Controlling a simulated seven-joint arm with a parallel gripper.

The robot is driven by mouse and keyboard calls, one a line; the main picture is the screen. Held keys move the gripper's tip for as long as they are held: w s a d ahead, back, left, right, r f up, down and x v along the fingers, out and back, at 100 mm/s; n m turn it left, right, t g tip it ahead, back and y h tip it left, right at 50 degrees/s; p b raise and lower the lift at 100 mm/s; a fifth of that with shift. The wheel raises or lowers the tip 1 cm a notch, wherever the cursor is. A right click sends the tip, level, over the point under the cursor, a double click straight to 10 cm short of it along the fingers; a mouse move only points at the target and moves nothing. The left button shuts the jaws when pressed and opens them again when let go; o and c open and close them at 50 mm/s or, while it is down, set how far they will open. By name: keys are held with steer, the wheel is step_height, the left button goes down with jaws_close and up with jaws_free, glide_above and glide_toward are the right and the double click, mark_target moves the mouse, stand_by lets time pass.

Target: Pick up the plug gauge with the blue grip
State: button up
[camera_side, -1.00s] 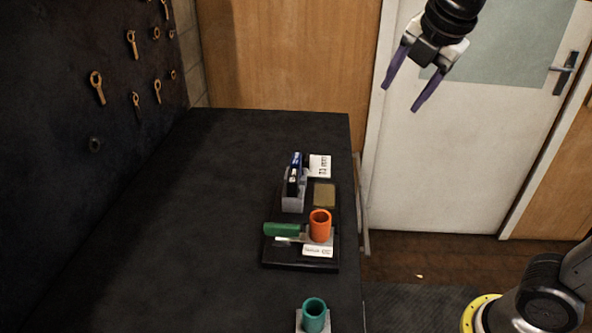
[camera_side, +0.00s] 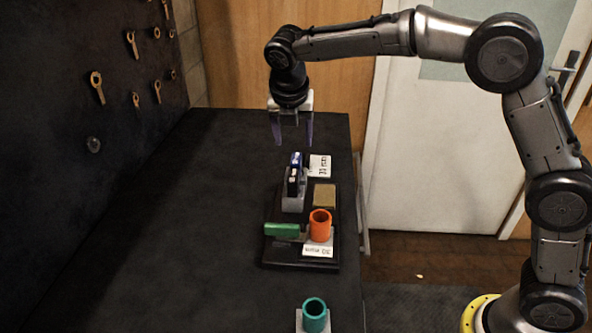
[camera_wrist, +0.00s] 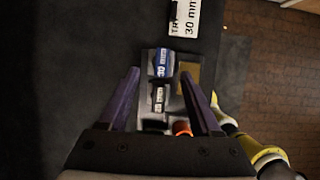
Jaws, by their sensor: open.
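The plug gauge with the blue grip (camera_side: 297,158) stands in a grey holder (camera_side: 293,203) on the black tray, at the holder's far end. Its blue top with a white label also shows in the wrist view (camera_wrist: 163,62). A black-gripped gauge (camera_side: 293,182) stands just in front of it in the same holder; it also shows in the wrist view (camera_wrist: 158,97). My gripper (camera_side: 293,143) points down above the far end of the holder, open and empty. In the wrist view the purple fingers (camera_wrist: 160,74) lie on either side of the holder. The gauges' lower parts are hidden.
On the black tray (camera_side: 276,262) are a green-gripped piece (camera_side: 281,230) lying flat, an orange cylinder (camera_side: 320,226), a brown block (camera_side: 324,195) and white labels (camera_side: 319,166). A teal cylinder (camera_side: 314,316) stands nearer. The table's left side is clear.

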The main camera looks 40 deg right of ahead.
mark_target(296, 158)
steer(key=x, duration=0.8)
steer(key=shift+s+f, duration=0.25)
steer(key=shift+f, duration=0.1)
steer(key=shift+r, duration=0.1)
jaws_close()
